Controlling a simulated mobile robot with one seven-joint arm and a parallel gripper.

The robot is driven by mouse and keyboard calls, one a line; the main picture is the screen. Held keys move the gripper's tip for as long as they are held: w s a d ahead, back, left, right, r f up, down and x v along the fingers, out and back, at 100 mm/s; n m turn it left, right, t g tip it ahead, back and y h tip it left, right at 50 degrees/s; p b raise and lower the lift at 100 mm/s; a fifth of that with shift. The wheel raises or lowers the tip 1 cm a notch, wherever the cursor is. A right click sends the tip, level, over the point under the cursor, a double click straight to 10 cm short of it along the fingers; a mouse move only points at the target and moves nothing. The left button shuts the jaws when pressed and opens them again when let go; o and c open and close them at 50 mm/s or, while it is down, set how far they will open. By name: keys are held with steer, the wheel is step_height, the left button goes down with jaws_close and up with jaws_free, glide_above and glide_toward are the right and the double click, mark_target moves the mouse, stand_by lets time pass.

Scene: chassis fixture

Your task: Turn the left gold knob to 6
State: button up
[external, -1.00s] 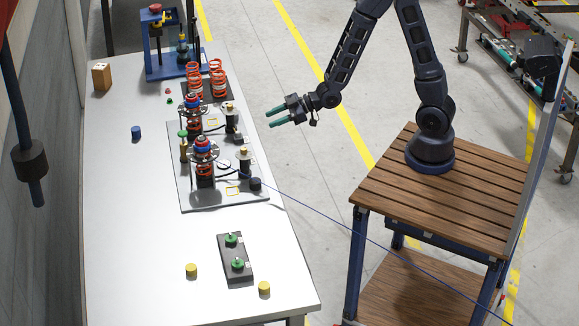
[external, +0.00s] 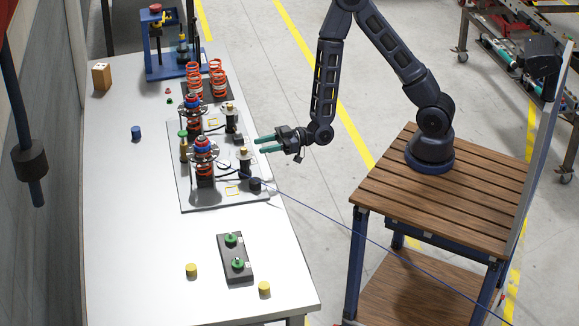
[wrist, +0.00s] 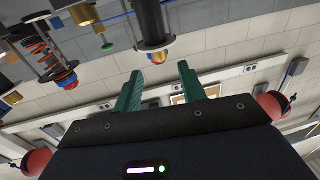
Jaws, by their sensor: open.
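Two small gold knobs top black posts on the grey fixture plate (external: 215,200). One gold knob (external: 244,151) is nearer the camera and the other (external: 230,105) is farther back. I cannot tell from the picture which one is called left. My gripper (external: 265,144) is open and empty, its teal fingers pointing left, just right of the nearer knob and apart from it. In the wrist view, which is inverted, a gold knob (wrist: 155,56) on a black post shows just beyond the fingertips (wrist: 160,72). Number marks on the knobs are too small to read.
Orange spring assemblies (external: 204,165) stand left of the knobs. A thin blue cable (external: 310,209) runs right from the plate.

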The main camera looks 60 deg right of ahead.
mark_target(244, 148)
steer(key=x, duration=0.7)
steer(key=shift+w+a, duration=0.25)
steer(key=shift+c, duration=0.4)
jaws_close()
steer(key=shift+t, duration=0.3)
steer(key=m+t+h, duration=0.4)
steer(key=h, duration=0.1)
steer(key=shift+s+a+m+h, duration=0.1)
steer(key=shift+m+h, duration=0.3)
steer(key=shift+m+t+h, duration=0.9)
steer(key=shift+m+h, duration=0.5)
steer(key=shift+h, duration=0.9)
